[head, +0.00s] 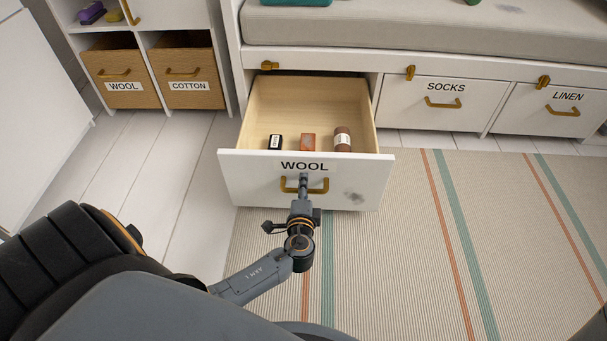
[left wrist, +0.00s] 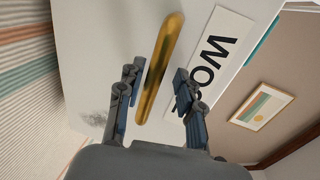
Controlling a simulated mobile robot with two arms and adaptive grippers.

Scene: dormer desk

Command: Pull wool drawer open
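The drawer labelled WOOL (head: 245,185) under the bench stands pulled out, its wooden inside showing. It holds a black labelled item (head: 275,142), an orange item (head: 308,141) and a brown roll with a white label (head: 342,139). Its brass handle (head: 318,189) is on the white front, below the label. My left gripper (head: 303,180) is at the handle. In the left wrist view, the open fingers of my left gripper (left wrist: 154,92) stand on either side of the brass handle (left wrist: 160,68), with gaps visible. My right gripper is not in view.
Shut drawers labelled SOCKS (head: 420,105) and LINEN (head: 530,112) are to the right under the cushioned bench (head: 400,27). A shelf at left holds baskets labelled WOOL (head: 112,68) and COTTON (head: 186,68). A striped rug (head: 400,270) lies clear in front.

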